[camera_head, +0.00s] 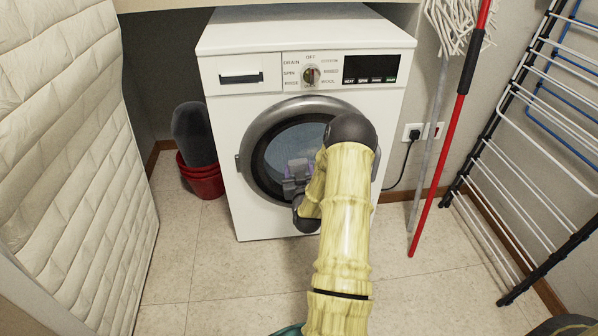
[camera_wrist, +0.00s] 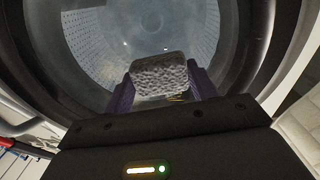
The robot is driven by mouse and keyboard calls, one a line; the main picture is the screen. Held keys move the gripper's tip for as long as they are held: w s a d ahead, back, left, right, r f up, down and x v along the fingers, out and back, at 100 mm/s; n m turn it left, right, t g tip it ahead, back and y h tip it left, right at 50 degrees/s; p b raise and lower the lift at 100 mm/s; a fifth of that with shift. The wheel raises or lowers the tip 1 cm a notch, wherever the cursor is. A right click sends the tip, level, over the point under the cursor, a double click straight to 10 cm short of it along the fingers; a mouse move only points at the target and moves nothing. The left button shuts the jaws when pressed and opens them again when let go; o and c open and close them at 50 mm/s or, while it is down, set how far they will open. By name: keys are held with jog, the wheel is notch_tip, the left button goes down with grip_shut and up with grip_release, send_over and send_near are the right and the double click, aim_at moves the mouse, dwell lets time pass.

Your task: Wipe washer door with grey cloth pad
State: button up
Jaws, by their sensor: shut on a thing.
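The white washer (camera_head: 224,134) stands against the back wall, with its round door facing me. The door has a grey rim (camera_head: 262,118) and a dark glass centre (camera_head: 290,143), and it appears closed. In the wrist view the door glass (camera_wrist: 100,40) fills the upper part, with the drum showing through it. My gripper (camera_wrist: 160,85) is shut on the grey cloth pad (camera_wrist: 160,72), a speckled grey block between its purple fingers. The gripper (camera_head: 298,172) is in front of the door's lower middle. My arm hides the door's right side. I cannot tell whether the pad touches the glass.
A quilted mattress (camera_head: 75,150) leans along the left. A red bucket (camera_head: 203,182) stands left of the washer. A mop (camera_head: 440,110) and a red-handled pole (camera_head: 440,185) lean at the right, beside a drying rack (camera_head: 535,150). Tiled floor (camera_head: 200,255) is clear in front.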

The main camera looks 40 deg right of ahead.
jog(key=shift+w+d, duration=0.1)
jog(key=shift+w, duration=0.05)
jog(key=s+d, duration=0.2)
jog(key=d, duration=0.1)
jog(key=shift+s+d, duration=0.1)
jog(key=shift+s, duration=0.1)
dwell(0.3)
jog(key=shift+d, duration=0.15)
jog(key=shift+s+d, duration=0.45)
jog(key=shift+d, duration=0.4)
jog(key=shift+s+d, duration=0.45)
jog(key=shift+d, duration=0.4)
jog(key=shift+r, duration=0.15)
